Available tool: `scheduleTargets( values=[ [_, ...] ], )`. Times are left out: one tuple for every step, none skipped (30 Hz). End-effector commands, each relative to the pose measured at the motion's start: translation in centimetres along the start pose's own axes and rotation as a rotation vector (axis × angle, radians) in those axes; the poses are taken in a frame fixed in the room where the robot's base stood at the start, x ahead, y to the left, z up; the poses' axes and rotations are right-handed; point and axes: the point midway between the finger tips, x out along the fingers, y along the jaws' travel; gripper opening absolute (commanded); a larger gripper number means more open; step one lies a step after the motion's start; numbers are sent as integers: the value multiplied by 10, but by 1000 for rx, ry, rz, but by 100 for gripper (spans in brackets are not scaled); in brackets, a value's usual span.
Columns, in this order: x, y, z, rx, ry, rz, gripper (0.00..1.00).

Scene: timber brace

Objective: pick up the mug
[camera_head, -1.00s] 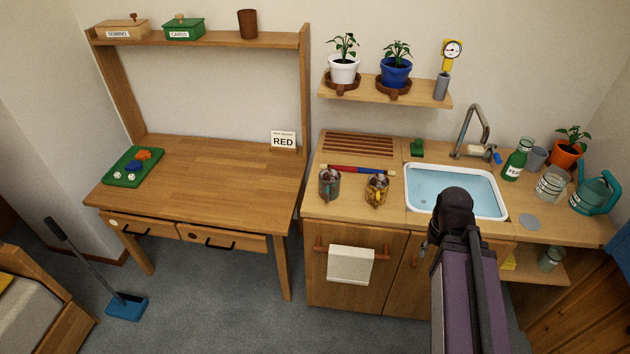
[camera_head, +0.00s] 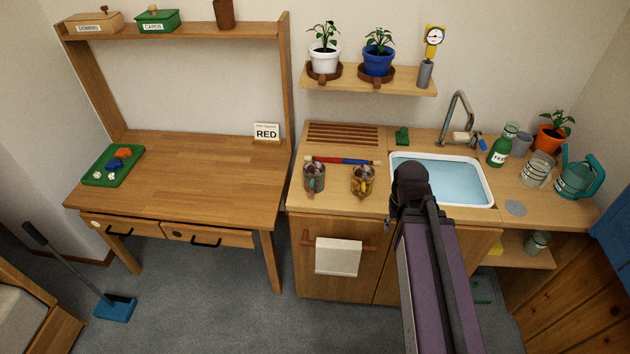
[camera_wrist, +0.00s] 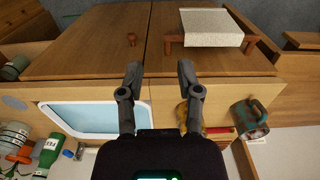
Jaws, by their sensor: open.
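Two mugs stand on the wooden counter, and the pictures do not settle which one is meant. The grey mug with a teal handle (camera_head: 314,178) is on the left; it also shows right of my fingers in the wrist view (camera_wrist: 247,119). The yellow and brown mug (camera_head: 362,181) stands to its right. In the wrist view my right finger partly hides that yellow mug (camera_wrist: 182,112). My gripper (camera_wrist: 159,76) is open with nothing between its fingertips. In the head view my arm hides most of it, near the counter's front edge.
A red and blue rod (camera_head: 342,160) lies just behind the mugs. The sink (camera_head: 450,180) is right of them. A towel (camera_head: 338,256) hangs on the cabinet front below. A green bottle (camera_head: 502,148) and a teal watering can (camera_head: 578,178) stand farther right. The desk top (camera_head: 190,175) is mostly clear.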

Motion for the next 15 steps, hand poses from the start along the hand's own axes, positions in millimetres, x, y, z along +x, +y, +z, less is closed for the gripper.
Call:
scheduleTargets(
  values=[
    [-1, -2, -5, 2, 0, 0, 45],
    [-1, -3, -8, 3, 0, 0, 45],
    [-2, -6, -14, 6, 0, -1, 45],
    [-3, -8, -19, 10, 1, -1, 45],
    [-3, -10, -25, 15, 1, -1, 45],
    [-5, -14, -34, 21, 1, -2, 45],
    [-6, -21, -41, 23, 1, -2, 45],
    [-7, -26, -49, 29, 2, -3, 45],
    [-8, -33, -61, 38, 2, -4, 45],
    [-9, -38, -70, 46, 2, -4, 45],
    [-11, -44, -80, 55, 2, -5, 45],
    [-12, -53, -94, 67, 3, -6, 45],
    [-14, -60, -105, 78, 3, -7, 45],
    [-15, -67, -116, 87, 3, -8, 45],
    [-17, -78, -131, 101, 3, -9, 45]
  ],
)
